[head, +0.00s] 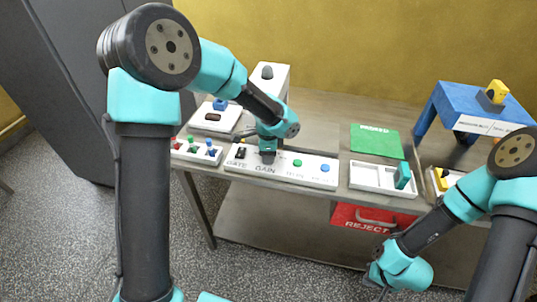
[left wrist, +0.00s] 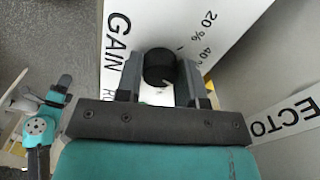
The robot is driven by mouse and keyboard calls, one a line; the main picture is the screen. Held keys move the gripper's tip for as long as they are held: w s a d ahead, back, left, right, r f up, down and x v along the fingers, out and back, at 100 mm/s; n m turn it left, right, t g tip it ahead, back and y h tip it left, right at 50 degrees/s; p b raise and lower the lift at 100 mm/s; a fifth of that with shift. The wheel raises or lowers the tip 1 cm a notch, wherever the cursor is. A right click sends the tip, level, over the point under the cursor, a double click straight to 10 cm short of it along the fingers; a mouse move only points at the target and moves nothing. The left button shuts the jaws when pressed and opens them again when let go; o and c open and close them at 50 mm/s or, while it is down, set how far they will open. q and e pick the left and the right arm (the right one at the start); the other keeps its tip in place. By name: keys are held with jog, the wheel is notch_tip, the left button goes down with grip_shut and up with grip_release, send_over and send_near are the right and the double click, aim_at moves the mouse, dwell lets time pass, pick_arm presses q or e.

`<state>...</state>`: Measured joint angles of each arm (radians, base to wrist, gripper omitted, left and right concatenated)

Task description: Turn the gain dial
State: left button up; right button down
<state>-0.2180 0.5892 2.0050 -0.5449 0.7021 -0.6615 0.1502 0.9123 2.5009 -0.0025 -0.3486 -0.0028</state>
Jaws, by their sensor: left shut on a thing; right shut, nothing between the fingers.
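The gain dial is a round black knob (left wrist: 160,66) on a white control panel (head: 310,174), beside the printed word GAIN and a scale with 20 % and 40. My left gripper (head: 268,156) reaches down to the panel above the GAIN label. In the left wrist view its fingers (left wrist: 160,80) are shut on the knob, one on each side. In the head view the gripper hides most of the dial. My right gripper (head: 374,281) is shut and empty, low in front of the table and away from the panel.
To the right are a white tray (head: 372,178), a green mat (head: 376,141) and a blue stand (head: 470,103). A red reject bin (head: 350,215) sits below.

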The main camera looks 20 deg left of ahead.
pick_arm(q)
jog(key=shift+n, duration=0.3)
jog(key=n, duration=0.3)
jog(key=shift+n, duration=2)
jog(key=o, duration=0.9)
notch_tip(320, 180, up, 18)
jog(key=shift+f, duration=0.25)
